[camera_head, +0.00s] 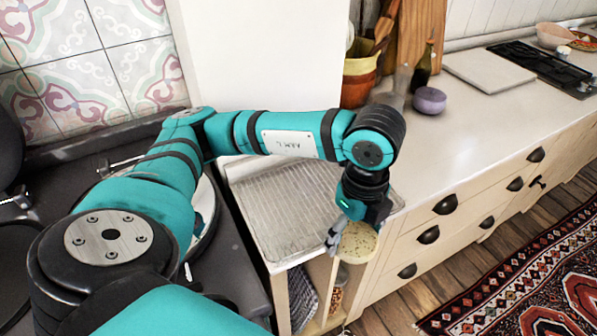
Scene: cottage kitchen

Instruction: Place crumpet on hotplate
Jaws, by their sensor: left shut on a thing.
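My left arm reaches across the picture from the left, and its gripper (346,233) points down near the front edge of the counter. It is shut on a pale, round, speckled crumpet (359,243). The crumpet is at the front right corner of a ridged metal tray surface; I cannot tell whether it touches anything below. The dark range (228,262) is at the left. A round, light-rimmed plate (207,229) on it, perhaps a hotplate, is mostly hidden by my arm. My right gripper is out of view.
The ridged metal tray (285,205) lies between range and counter. On the counter (470,115) stand a tan and orange pot (358,80), a dark bottle (423,66) and a purple round object (429,100). A pale board (489,69) lies behind. The middle counter is clear.

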